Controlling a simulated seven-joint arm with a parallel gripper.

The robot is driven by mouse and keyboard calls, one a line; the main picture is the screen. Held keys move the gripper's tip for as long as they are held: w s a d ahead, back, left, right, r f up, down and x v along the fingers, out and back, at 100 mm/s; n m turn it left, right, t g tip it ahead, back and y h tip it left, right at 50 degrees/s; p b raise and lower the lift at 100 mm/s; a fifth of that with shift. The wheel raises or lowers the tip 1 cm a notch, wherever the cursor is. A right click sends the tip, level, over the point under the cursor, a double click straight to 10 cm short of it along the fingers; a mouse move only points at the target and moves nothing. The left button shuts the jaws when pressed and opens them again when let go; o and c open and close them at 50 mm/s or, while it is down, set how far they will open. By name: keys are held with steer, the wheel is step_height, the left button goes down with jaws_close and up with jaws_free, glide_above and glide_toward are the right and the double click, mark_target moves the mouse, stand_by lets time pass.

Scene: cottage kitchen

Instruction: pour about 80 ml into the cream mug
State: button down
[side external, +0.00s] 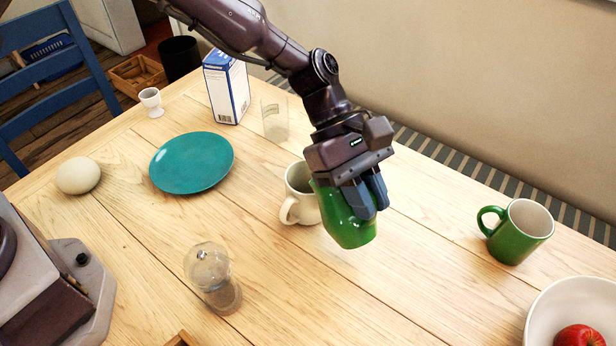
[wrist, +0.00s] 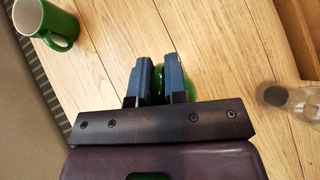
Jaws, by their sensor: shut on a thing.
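The cream mug (side external: 295,208) stands upright on the table near the middle of the side view, with its handle toward the front left. My gripper (side external: 366,204) is shut on a glossy green vessel (side external: 345,228), which is tilted close beside the mug. The vessel's upper left end overlaps the mug's right side in the picture; I cannot tell if they touch. The vessel's opening and any liquid are hidden. In the wrist view my gripper (wrist: 159,75) shows a sliver of green between and beside its fingers. The cream mug is not visible there.
A green mug (side external: 518,234) and a white bowl (side external: 560,305) with a red apple (side external: 579,338) stand at right. A glass-topped mill (side external: 212,278) is in front. A teal plate (side external: 192,162), clear glass (side external: 275,118), carton (side external: 226,88), egg cup (side external: 151,101) and pale round object (side external: 78,176) lie left and behind.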

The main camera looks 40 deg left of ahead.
steer(key=shift+d, duration=0.1)
steer(key=shift+s+d+f+t+y+b, duration=0.2)
steer(key=shift+s+d+f+t+y, duration=0.2)
steer(key=shift+d+f+y, duration=0.95)
steer(key=shift+s+d+f+t+y+b, duration=0.2)
steer(key=shift+s+d+f+t+y, duration=0.25)
steer(key=shift+d+f+y, duration=0.85)
steer(key=shift+s+d+f+t+y+b, duration=0.25)
steer(key=shift+d+f+t+y, duration=0.5)
steer(key=shift+f+y, duration=1.05)
steer(key=shift+d, duration=0.15)
